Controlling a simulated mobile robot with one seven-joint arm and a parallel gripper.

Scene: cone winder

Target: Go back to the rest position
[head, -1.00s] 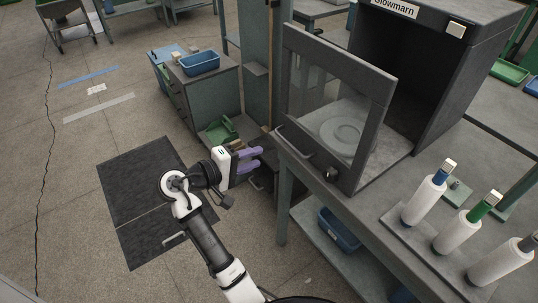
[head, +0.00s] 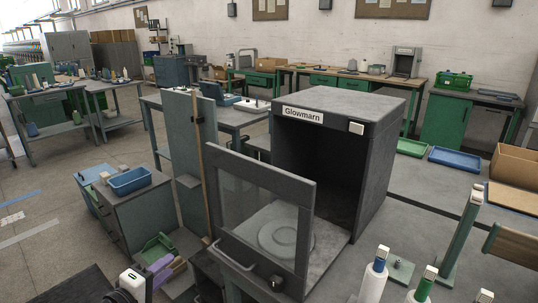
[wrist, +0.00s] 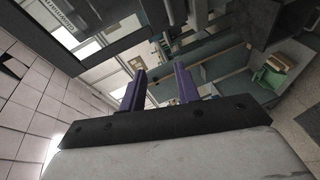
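My gripper (head: 171,269) shows at the lower left of the head view, with a white hand and purple fingers. It is beside the front of the dark grey Glowmarn cabinet (head: 375,120), left of its open glass door (head: 245,195). In the wrist view my gripper (wrist: 160,74) has its two purple fingers apart with nothing between them. Most of my arm is outside the head view.
A grey-green drawer unit (head: 150,215) with a blue bin (head: 129,181) stands at the left. A green tray (head: 157,247) sits low beside it. White cones (head: 372,282) stand at the lower right. Open floor (head: 35,265) lies at the far left.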

